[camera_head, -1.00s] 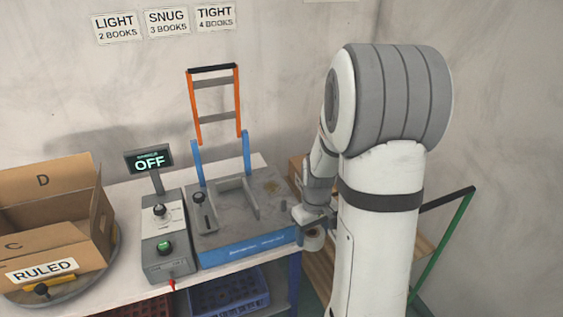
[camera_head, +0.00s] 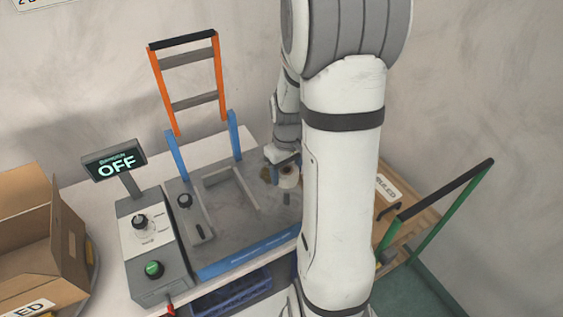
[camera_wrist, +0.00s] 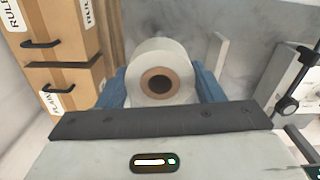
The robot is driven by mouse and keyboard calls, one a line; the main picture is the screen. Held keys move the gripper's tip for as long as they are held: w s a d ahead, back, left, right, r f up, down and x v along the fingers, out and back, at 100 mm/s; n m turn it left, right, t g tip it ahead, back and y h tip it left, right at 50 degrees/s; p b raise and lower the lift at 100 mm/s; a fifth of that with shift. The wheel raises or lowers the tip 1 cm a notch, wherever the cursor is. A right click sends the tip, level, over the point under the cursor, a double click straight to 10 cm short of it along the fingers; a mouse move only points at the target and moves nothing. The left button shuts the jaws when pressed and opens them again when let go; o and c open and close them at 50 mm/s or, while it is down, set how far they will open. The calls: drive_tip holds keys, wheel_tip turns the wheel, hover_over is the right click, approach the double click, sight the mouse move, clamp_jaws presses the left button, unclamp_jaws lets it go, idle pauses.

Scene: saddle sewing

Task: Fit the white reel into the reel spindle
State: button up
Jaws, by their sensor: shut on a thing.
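The white reel (camera_wrist: 161,58) has a brown core with a dark hole. In the wrist view my gripper (camera_wrist: 160,86) is shut on it, with a blue finger on each side. In the head view the white reel (camera_head: 290,178) is held at the right end of the grey machine (camera_head: 240,222) with the blue front edge. My arm hides part of that end. A brownish spot shows just left of the reel, too small to identify. I cannot make out the reel spindle, or whether the reel touches it.
The orange-and-blue frame (camera_head: 190,98) stands up from the machine. A control box (camera_head: 150,245) with an OFF display (camera_head: 115,163) stands to its left. An open cardboard box (camera_head: 60,232) is at far left. Labelled boxes (camera_wrist: 65,60) and a green-railed cart (camera_head: 450,200) are on the right.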

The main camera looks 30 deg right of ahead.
idle(0.3)
drive_tip(key=shift+s+f+b, duration=0.15)
drive_tip(key=shift+f+b, duration=0.25)
drive_tip(key=shift+b, duration=0.1)
drive_tip(key=b, duration=0.4)
hover_over(286, 195)
drive_tip(key=shift+w+d+f, duration=0.15)
drive_tip(key=shift+f, duration=0.9)
drive_tip(key=shift+w+d+f, duration=0.1)
drive_tip(key=shift+f, duration=0.95)
drive_tip(key=shift+f+b, duration=2.6)
drive_tip(key=shift+f, duration=0.45)
drive_tip(key=o, duration=1.1)
drive_tip(key=shift+r, duration=3.9)
